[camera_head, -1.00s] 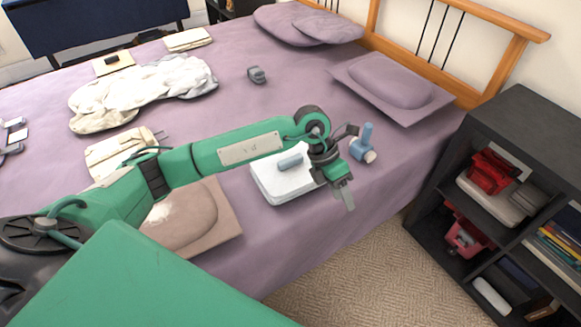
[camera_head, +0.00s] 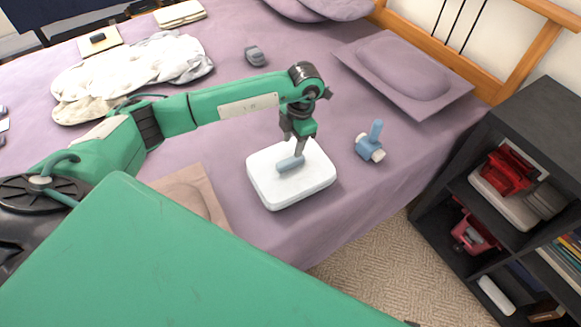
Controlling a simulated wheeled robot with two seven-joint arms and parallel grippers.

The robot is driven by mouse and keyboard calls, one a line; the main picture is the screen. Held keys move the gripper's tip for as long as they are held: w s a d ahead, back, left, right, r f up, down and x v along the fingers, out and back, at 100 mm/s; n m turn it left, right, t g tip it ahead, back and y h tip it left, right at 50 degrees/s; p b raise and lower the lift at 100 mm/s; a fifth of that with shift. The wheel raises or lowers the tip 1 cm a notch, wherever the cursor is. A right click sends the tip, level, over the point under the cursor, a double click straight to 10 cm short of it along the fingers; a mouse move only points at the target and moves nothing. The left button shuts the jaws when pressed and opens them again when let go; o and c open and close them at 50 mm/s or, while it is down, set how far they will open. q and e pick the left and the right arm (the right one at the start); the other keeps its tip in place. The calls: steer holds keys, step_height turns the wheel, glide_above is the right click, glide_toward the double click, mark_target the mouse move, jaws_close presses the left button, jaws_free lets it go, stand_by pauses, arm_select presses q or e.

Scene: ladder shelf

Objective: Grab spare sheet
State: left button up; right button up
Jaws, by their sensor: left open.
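A white, rounded, folded-looking pad (camera_head: 315,180) lies flat on the purple bed near its front edge; it may be the spare sheet, but I cannot tell for sure. A small grey-blue cylinder (camera_head: 288,164) lies on top of it. My left gripper (camera_head: 300,150) points down over the pad, with its fingers right beside the cylinder. It is open; whether the fingers touch the cylinder or the pad is not clear. My right gripper is out of view.
A blue object with white ends (camera_head: 371,147) stands on the bed right of the pad. A crumpled white cloth (camera_head: 140,70) and a grey item (camera_head: 255,55) lie farther back. A black shelf (camera_head: 535,120) with red items stands at right. A tan cushion (camera_head: 185,195) is partly hidden.

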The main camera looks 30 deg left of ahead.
mark_target(291, 159)
arm_select(q)
steer(key=f, duration=0.7)
steer(key=shift+s+a+f, duration=0.15)
steer(key=shift+a+f, duration=0.1)
steer(key=shift+f, duration=0.1)
jaws_close()
